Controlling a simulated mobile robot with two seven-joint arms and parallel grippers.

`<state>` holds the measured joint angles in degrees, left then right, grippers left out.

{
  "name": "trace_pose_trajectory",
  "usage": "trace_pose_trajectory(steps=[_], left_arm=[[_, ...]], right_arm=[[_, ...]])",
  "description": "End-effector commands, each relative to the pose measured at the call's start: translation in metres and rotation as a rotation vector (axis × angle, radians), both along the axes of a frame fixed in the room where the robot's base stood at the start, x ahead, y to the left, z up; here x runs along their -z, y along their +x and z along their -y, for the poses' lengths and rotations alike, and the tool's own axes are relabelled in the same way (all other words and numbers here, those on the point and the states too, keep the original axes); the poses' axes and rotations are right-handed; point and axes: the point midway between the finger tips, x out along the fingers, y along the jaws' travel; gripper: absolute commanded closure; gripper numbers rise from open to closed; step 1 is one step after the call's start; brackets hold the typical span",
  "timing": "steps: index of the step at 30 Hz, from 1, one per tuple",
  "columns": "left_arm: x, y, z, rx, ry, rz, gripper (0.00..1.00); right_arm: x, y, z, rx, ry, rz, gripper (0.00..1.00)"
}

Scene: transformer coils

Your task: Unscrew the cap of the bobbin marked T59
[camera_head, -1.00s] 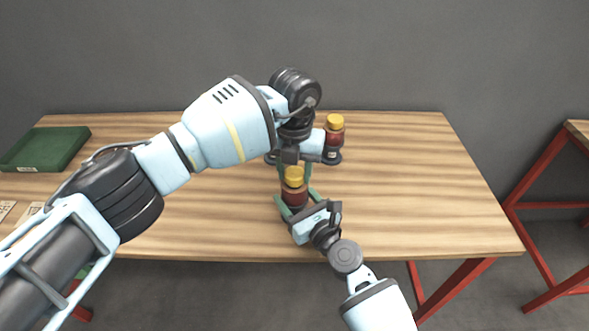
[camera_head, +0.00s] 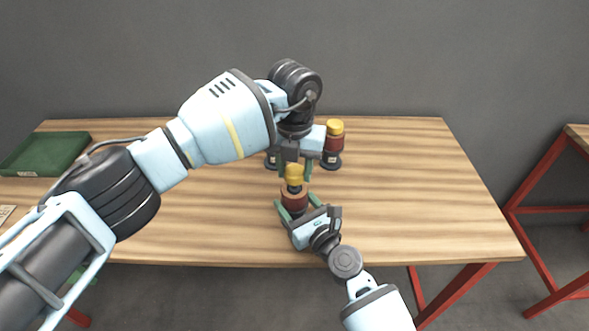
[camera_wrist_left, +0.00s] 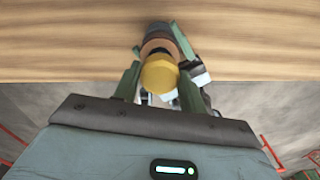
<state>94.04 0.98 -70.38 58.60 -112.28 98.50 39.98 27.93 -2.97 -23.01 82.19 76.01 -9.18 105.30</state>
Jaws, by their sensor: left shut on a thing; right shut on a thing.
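A bobbin with a red-brown body (camera_head: 294,199) stands out in front of the table's middle in the head view. My right gripper (camera_head: 297,207) is shut on this body from the front right. Its yellow cap (camera_head: 294,173) is above the body, with a short dark part showing between them. My left gripper (camera_head: 295,170) comes from above and is shut on the cap. The left wrist view shows the yellow cap (camera_wrist_left: 159,73) between the green fingers, with the brownish body (camera_wrist_left: 158,45) beyond it. No T59 marking is readable.
Another bobbin (camera_head: 334,142) with a yellow cap stands on a dark base behind, to the right of my left gripper. A further dark base (camera_head: 271,161) is partly hidden by that gripper. A green tray (camera_head: 45,152) lies at the far left. The table's right side is clear.

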Motion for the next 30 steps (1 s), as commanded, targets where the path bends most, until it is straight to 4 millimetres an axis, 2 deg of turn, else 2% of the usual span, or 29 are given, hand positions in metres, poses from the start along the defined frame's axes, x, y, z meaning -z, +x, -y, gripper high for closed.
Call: trace_pose_trajectory(steps=[8, 11, 19, 27, 28, 30], left_arm=[[-0.001, 0.0, 0.0, 0.0, 0.0, 0.0, 0.86], [-0.007, 0.0, 0.0, 0.0, 0.0, 0.002, 0.86], [-0.037, 0.001, 0.0, 0.0, 0.0, 0.003, 0.86], [-0.04, 0.0, 0.0, 0.0, 0.0, -0.001, 0.86], [-0.04, 0.0, 0.0, 0.0, 0.0, -0.001, 0.86], [-0.04, 0.0, 0.0, 0.0, 0.0, -0.001, 0.86]], right_arm=[[0.0, 0.0, 0.0, 0.0, 0.0, 0.0, 1.0], [0.0, 0.0, 0.0, 0.0, 0.0, 0.0, 1.0], [0.0, 0.0, 0.0, 0.0, 0.0, 0.0, 1.0], [0.0, 0.0, 0.0, 0.0, 0.0, 0.0, 1.0], [0.0, 0.0, 0.0, 0.0, 0.0, 0.0, 0.36], [0.0, 0.0, 0.0, 0.0, 0.0, 0.0, 0.27]])
